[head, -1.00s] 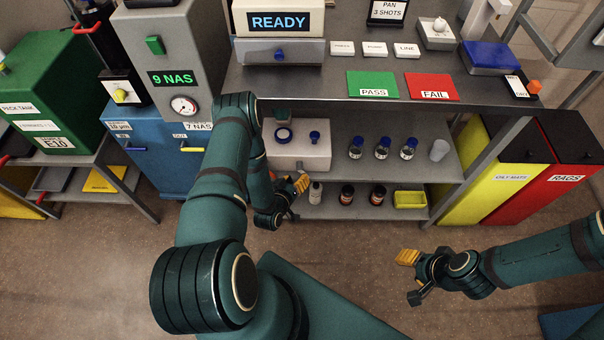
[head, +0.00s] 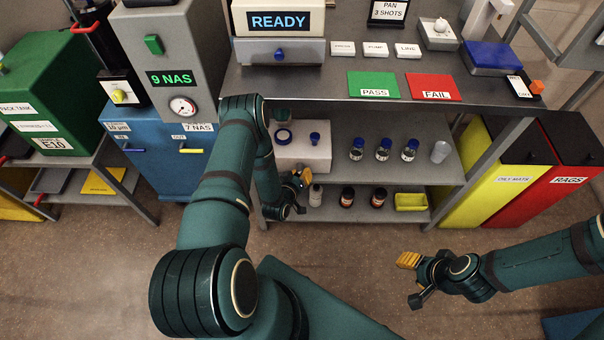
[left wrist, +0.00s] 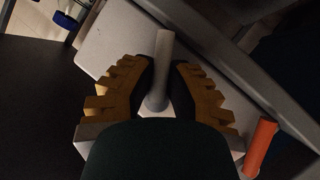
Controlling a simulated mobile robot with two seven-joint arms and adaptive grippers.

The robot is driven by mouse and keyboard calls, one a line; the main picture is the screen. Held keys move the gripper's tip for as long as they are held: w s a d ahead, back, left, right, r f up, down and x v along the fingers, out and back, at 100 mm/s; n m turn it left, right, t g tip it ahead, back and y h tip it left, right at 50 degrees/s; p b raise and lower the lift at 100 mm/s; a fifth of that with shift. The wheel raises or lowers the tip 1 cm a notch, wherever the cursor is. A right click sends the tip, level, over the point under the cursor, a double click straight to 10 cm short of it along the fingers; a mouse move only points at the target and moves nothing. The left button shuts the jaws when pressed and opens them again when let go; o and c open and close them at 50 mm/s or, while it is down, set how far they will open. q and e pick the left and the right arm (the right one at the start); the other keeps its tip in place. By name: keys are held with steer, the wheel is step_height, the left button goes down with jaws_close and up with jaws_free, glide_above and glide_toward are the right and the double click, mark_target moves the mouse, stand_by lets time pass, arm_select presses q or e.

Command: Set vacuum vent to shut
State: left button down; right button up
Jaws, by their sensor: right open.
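A pale grey rod (left wrist: 162,65), perhaps the vacuum vent's lever, stands up from a light surface in the left wrist view. The yellow-padded fingers of my left gripper (left wrist: 160,85) are on both sides of it; whether they press on it is unclear. In the head view my left gripper (head: 301,180) is at the front of a white box (head: 305,155) on the middle shelf, and the rod is hidden there. My right gripper (head: 408,278) is open and empty over the floor at lower right.
An orange cylinder (left wrist: 259,147) is close to my left gripper. The floor in front is clear.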

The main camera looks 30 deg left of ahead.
arm_select(q)
steer(key=shift+w+r+n+t+h, duration=0.2)
steer(key=shift+n+t+h, duration=0.1)
steer(key=shift+t, duration=0.1)
stand_by(0.5)
steer(key=n+t, duration=0.1)
steer(key=n+t+h, duration=0.1)
steer(key=n, duration=0.1)
steer(key=shift+d+r, duration=0.2)
steer(key=n+t, duration=0.1)
steer(key=n, duration=0.2)
steer(key=r+n+t, duration=0.1)
steer(key=n+t, duration=0.1)
steer(key=shift+w+d+n, duration=0.1)
steer(key=shift+w+n, duration=0.05)
steer(key=shift+n, duration=0.25)
steer(key=shift+t+y, duration=0.3)
steer(key=c, duration=1)
jaws_free()
